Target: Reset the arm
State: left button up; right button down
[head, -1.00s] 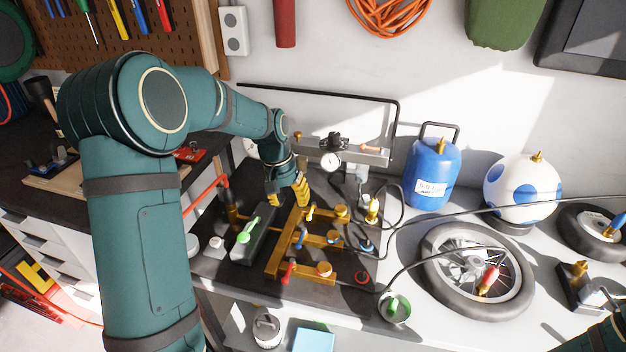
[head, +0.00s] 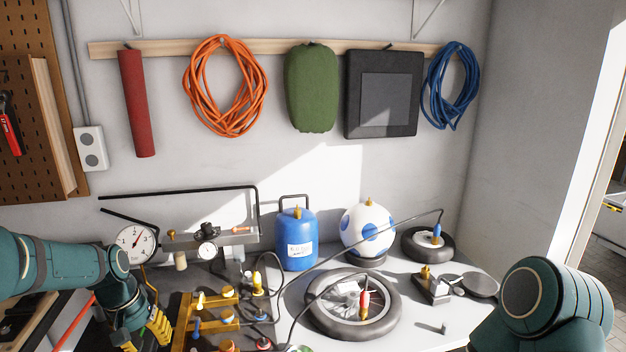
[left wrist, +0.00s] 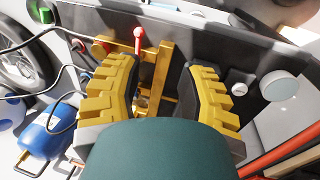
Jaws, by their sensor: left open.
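My left gripper (head: 145,336) is at the lower left of the head view, with yellow ribbed fingers pointing down. It is beside the yellow manifold frame (head: 183,328) on the bench. In the left wrist view the two fingers of the left gripper (left wrist: 160,72) stand apart with nothing held between them. Behind them are part of the manifold frame (left wrist: 162,65) and a red-knobbed lever (left wrist: 138,34). My right arm (head: 545,305) shows at the lower right of the head view; its gripper is out of frame.
A round gauge (head: 135,243) is close to my left arm. Black hoses cross the bench. The wall above holds coiled cables.

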pick_arm(q)
jog(key=s+d+f, duration=0.3)
jog(key=d+f, duration=0.8)
jog(key=f, duration=0.4)
jog(key=s+d+f, duration=0.4)
jog(key=s+d, duration=0.2)
jog(key=s, duration=0.1)
jog(key=s+d+f+m+t+h, duration=0.1)
jog(key=s+d+f, duration=0.3)
jog(key=s+d, duration=0.2)
jog(key=shift+s+d+f+h, duration=0.3)
jog(key=shift+s+d+f, duration=0.05)
jog(key=shift+s+f, duration=0.1)
jog(key=shift+r, duration=0.1)
